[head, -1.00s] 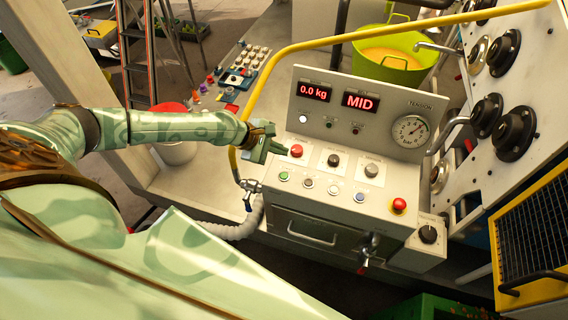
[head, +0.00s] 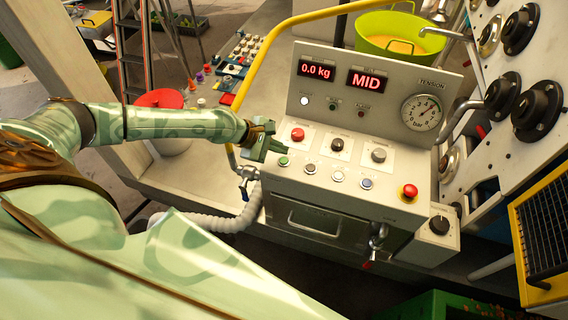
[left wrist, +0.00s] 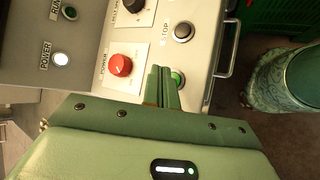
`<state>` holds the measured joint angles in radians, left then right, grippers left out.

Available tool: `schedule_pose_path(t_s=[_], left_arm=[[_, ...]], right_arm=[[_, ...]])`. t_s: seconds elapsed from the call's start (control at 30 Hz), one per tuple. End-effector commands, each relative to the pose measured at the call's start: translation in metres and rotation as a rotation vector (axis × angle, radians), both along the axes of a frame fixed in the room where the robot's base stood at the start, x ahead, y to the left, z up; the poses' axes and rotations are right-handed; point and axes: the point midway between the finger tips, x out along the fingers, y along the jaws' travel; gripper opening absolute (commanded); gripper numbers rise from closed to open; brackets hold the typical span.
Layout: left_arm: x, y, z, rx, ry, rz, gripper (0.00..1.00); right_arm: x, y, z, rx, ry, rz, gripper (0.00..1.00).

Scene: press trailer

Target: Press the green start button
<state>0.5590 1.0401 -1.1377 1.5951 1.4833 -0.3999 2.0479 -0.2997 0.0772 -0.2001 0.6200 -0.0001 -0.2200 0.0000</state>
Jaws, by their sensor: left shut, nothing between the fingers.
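The green start button (head: 283,161) is a small round button at the left end of the front row on the grey control panel. My left gripper (head: 284,149) is shut and empty, with its fingertips just above and beside the button in the head view. In the left wrist view the closed fingers (left wrist: 162,72) lie over the panel, and the green button (left wrist: 178,77) shows right beside their tips, partly hidden. I cannot tell whether they touch. My right gripper is in neither view.
A red knob (head: 298,135) sits close behind the fingertips. More buttons and a red mushroom button (head: 410,191) lie to the right. The upright panel face bears displays (head: 366,81) and a dial gauge (head: 421,112). A yellow rail (head: 262,62) and grey hose (head: 215,224) are near my left arm.

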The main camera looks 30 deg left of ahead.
Motion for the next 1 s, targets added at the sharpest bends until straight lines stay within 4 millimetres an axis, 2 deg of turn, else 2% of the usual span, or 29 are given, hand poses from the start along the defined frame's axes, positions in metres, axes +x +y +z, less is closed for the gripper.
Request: schedule_pose_path(t_s=[0.03, 0.2, 1.0], left_arm=[[0.0001, -0.0003, -0.0085, -0.001, 0.000, 0.000, 0.00], [0.0006, -0.0004, -0.0169, -0.001, -0.001, 0.001, 0.00], [0.0003, -0.0001, -0.0169, 0.000, -0.001, 0.001, 0.00]], right_arm=[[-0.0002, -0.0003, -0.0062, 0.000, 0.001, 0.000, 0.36], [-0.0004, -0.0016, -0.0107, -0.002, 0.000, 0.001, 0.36], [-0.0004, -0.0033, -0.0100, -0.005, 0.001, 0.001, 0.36]])
